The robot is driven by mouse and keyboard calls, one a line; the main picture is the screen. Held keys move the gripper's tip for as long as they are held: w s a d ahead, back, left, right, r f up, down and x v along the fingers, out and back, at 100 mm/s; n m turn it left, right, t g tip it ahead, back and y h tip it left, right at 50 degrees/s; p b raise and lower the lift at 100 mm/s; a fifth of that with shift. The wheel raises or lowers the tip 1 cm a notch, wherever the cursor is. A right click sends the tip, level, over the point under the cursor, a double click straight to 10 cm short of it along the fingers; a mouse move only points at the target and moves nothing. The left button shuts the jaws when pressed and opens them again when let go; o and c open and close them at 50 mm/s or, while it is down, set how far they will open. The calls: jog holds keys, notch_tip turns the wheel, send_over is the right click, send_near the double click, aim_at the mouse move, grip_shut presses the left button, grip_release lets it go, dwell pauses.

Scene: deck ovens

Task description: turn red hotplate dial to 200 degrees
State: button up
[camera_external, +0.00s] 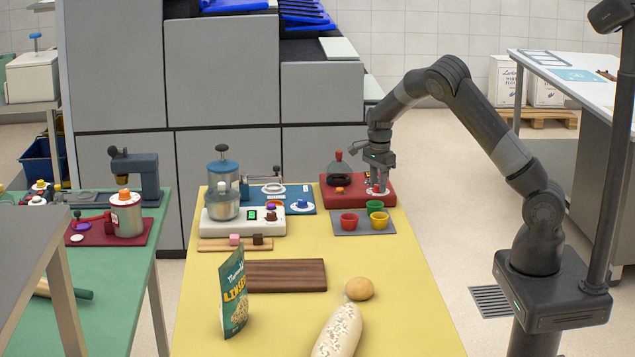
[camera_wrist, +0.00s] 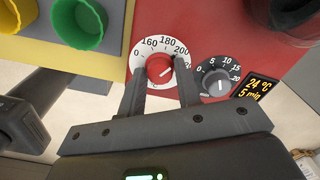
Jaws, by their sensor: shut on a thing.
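The red hotplate (camera_external: 336,202) stands at the far end of the yellow table. Its red temperature dial (camera_wrist: 159,70) sits on a white scale marked 0, 160, 180 and 200 in the wrist view. The dial's light pointer mark appears toward the upper right, between 180 and 200, but I cannot read it exactly. My gripper (camera_external: 378,186) reaches down onto the right part of the hotplate. In the wrist view my gripper (camera_wrist: 160,72) has one finger on each side of the red dial and is shut on it.
A grey timer dial (camera_wrist: 216,81) is right beside my right finger, near a display (camera_wrist: 257,92) reading 24 °C and 5 min. A tray (camera_external: 345,230) with red, green and yellow cups stands in front. A dark flask (camera_external: 339,170) stands on the hotplate's left.

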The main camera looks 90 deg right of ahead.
aim_at(378, 185)
jog(key=shift+m, duration=0.3)
jog(key=o, duration=1)
jog(key=shift+c, duration=0.2)
notch_tip(378, 185, up, 11)
jog(key=shift+f, duration=0.1)
dwell(0.4)
